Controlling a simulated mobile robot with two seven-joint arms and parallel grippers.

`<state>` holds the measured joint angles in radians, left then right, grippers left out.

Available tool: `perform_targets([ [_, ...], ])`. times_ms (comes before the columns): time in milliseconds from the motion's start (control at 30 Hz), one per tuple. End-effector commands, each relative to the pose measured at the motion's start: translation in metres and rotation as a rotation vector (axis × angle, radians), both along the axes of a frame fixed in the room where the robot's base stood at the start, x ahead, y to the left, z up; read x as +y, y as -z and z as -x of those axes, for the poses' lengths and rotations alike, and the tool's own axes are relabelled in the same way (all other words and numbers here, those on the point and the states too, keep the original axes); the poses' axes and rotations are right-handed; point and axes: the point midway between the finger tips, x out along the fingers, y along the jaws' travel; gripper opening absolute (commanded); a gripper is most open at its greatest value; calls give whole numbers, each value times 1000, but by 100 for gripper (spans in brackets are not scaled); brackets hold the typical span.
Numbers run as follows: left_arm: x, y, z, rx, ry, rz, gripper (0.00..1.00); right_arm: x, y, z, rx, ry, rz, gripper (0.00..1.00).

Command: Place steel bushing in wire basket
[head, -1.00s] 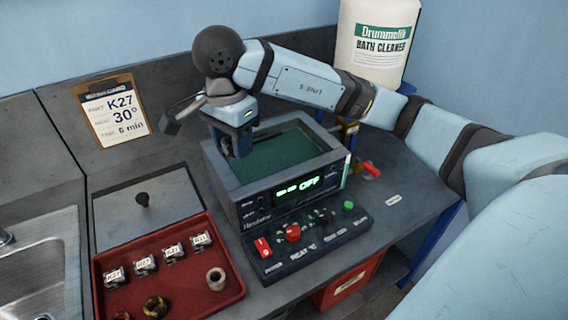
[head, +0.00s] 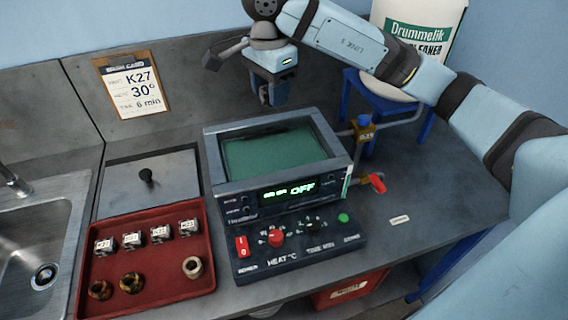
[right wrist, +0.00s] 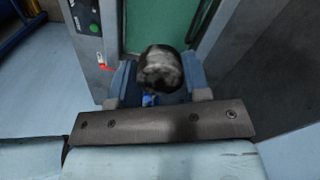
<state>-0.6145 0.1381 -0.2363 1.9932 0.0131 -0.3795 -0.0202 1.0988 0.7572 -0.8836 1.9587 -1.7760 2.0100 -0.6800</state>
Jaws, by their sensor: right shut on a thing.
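My right gripper (head: 267,97) is in the air above the back edge of the bath. In the right wrist view it (right wrist: 161,85) is shut on a round, grey metallic piece, which looks like the steel bushing (right wrist: 160,68). In the head view I cannot make out the held piece clearly. The bath (head: 212,165) is an open grey box with green liquid inside, and its display reads OFF. I cannot make out a wire basket in either view. My left gripper is out of view.
A red tray (head: 150,292) at front left holds several tagged blocks, two brassy rings and a pale bushing (head: 192,267). A lidded panel (head: 150,190) lies behind it. A valve with a red handle (head: 377,183) and a cleaner drum (head: 415,40) stand to the right.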

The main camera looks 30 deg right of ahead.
Motion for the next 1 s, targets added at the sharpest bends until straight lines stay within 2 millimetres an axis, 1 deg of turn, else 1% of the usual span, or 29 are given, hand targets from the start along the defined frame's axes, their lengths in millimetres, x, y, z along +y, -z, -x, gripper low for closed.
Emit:
perform_targets([
  [167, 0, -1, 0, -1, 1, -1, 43, -1, -1, -2, 0, 4, -1, 15],
  [267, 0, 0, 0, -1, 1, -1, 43, -1, 12, -2, 3, 4, -2, 15],
  [367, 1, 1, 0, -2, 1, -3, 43, -1, 34, -1, 7, 4, -3, 15],
  [567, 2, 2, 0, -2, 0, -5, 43, -1, 87, -1, 8, 4, -3, 15],
  [700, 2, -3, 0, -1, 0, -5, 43, -1, 121, -1, 5, 5, -1, 15],
  [800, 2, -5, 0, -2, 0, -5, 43, -2, 141, -1, 4, 5, 0, 15],
  [900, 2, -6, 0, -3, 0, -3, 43, -1, 154, -2, 1, 5, -1, 15],
  [1000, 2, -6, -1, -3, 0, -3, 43, -1, 160, -2, 0, 4, -1, 15],
])
